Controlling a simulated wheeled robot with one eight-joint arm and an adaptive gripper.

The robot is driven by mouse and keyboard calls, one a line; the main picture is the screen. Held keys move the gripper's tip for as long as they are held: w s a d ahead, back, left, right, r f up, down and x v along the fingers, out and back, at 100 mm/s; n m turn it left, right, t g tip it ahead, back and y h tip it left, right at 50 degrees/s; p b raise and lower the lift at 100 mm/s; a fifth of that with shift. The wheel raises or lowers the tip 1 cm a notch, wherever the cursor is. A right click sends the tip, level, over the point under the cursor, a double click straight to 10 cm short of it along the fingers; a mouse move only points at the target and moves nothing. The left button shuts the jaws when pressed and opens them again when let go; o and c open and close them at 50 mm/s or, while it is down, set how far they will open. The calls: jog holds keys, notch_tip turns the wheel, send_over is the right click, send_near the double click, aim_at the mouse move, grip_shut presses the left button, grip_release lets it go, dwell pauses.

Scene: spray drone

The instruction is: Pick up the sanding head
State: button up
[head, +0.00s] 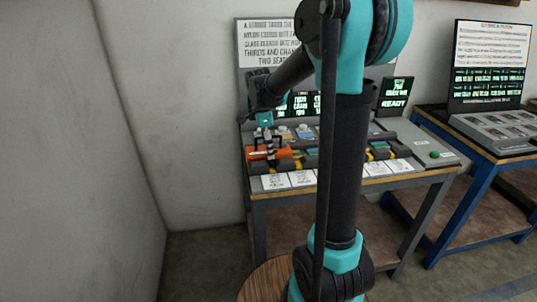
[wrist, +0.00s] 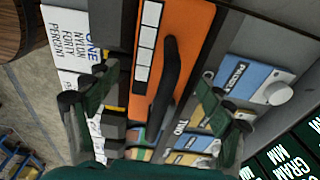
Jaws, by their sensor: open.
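An orange block with a dark bar handle, which looks like the sanding head (head: 262,154), lies on the bench at its left end. In the wrist view the orange block (wrist: 190,30) fills the upper middle, with its dark handle standing up from it. A white strip with squares lies along its left side. My gripper (head: 268,140) is above the block, pointing down. In the wrist view its two fingers are spread wide, and the gripper (wrist: 152,110) has the handle between them, not touching either finger. The lower part of the block is partly hidden.
The bench (head: 375,181) carries white cards (head: 302,178) along its front and labelled blue and tan blocks (wrist: 250,78) beside the orange one. Sign panels stand behind it. A second blue-legged table (head: 465,155) stands to the right, and a wall closes the left.

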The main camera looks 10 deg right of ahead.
jog(key=c, duration=1.8)
jog(key=shift+r, duration=0.1)
